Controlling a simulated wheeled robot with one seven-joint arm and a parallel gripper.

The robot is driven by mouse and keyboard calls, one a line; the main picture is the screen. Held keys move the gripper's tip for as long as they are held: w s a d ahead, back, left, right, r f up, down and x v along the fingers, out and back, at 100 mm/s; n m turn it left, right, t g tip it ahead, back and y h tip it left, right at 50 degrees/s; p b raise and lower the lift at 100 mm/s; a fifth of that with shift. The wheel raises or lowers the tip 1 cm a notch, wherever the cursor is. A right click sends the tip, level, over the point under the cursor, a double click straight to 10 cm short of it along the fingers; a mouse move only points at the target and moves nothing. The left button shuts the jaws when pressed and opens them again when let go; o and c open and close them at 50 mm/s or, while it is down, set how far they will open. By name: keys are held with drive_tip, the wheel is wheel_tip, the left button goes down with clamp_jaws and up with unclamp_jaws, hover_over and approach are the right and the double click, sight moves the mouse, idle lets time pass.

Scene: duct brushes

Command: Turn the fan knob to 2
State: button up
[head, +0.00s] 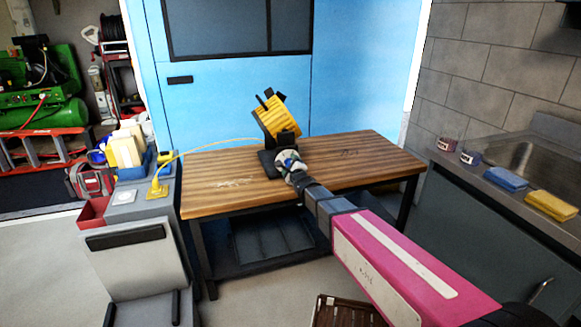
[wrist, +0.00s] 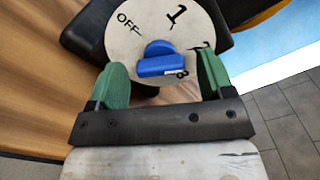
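The yellow fan (head: 281,116) stands on a black base on the wooden table, its yellow cord running left. In the wrist view its round pale dial (wrist: 120,43) shows OFF at upper left and 1 at the top. Two more marks on the right and lower right are partly hidden and hard to read. The blue knob (wrist: 162,66) sits at the dial's middle; I cannot tell which mark it points at. My gripper (wrist: 163,72) is open, with a green finger on each side of the knob and small gaps visible. In the head view my gripper (head: 293,170) is at the dial.
The wooden table (head: 365,150) is otherwise mostly clear. A yellow plug (head: 157,190) sits on the grey cabinet at left. At right, a counter with a sink (head: 510,155) holds a blue sponge (head: 504,179), a yellow sponge (head: 551,205) and two small containers. A brown crate (head: 345,312) is on the floor.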

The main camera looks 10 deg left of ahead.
drive_tip(key=v, duration=1)
drive_tip(key=shift+s+d, duration=0.3)
drive_tip(key=d+f+n+g+h, duration=0.3)
drive_tip(key=d+f+n+h, duration=0.15)
drive_tip(key=d, duration=0.55)
drive_tip(key=d+f+n+g+h, duration=0.3)
drive_tip(key=d+f, duration=0.2)
drive_tip(key=d, duration=0.6)
drive_tip(key=s+d+f+n+g+h, duration=0.1)
drive_tip(key=s+d+f+n+g, duration=0.1)
drive_tip(key=s+d+n+g, duration=0.2)
drive_tip(key=s+d+f+n+g, duration=0.3)
drive_tip(key=s+d+n+g, duration=0.2)
drive_tip(key=s+d, duration=0.6)
drive_tip(key=d+n, duration=0.1)
drive_tip(key=d, duration=0.1)
drive_tip(key=shift+s+d+h, duration=0.15)
drive_tip(key=shift+d+h, duration=0.15)
drive_tip(key=shift+h, duration=0.05)
